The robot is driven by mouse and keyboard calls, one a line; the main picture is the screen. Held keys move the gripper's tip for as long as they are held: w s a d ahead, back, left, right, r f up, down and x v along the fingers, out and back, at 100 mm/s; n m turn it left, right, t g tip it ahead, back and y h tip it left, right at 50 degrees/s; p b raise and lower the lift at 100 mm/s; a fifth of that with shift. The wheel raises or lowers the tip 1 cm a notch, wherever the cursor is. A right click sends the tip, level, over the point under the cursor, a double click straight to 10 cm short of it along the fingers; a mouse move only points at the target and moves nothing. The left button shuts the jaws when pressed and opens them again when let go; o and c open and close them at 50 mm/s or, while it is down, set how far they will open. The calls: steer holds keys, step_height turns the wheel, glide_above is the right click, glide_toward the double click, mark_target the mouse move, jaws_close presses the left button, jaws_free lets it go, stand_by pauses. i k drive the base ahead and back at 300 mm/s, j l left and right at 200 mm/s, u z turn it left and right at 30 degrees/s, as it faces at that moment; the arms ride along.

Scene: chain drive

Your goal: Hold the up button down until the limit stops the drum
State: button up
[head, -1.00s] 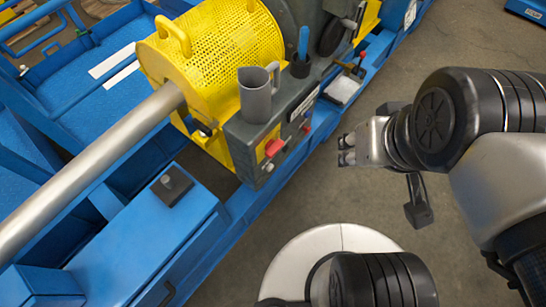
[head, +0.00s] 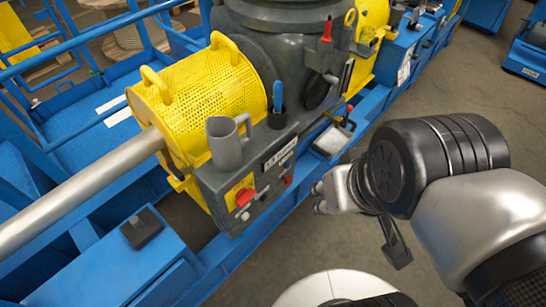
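A dark grey control box (head: 215,190) sits in front of the yellow perforated guard. Its face carries a red button on a yellow plate (head: 244,196), a small pale button (head: 245,215) below it, and a red control (head: 288,180) to the right. I cannot read which one is the up button. No drum can be made out for certain; the yellow guard (head: 205,95) may cover it. My gripper (head: 319,198) is to the right of the box, apart from it and touching nothing visible. Its fingertips are small and seen at an angle, so their opening is unclear.
A grey mug (head: 225,145) and a dark cup with a blue-handled tool (head: 277,108) stand on the box. A steel shaft (head: 85,190) runs left from the guard. A blue frame rail (head: 235,262) runs below the box. Bare floor (head: 400,130) lies to the right.

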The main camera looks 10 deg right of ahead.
mark_target(246, 215)
steer(key=l+u, duration=0.4)
steer(key=l, duration=0.15)
steer(key=k+l+u, duration=0.15)
steer(key=l+u, duration=0.25)
steer(key=l, duration=0.15)
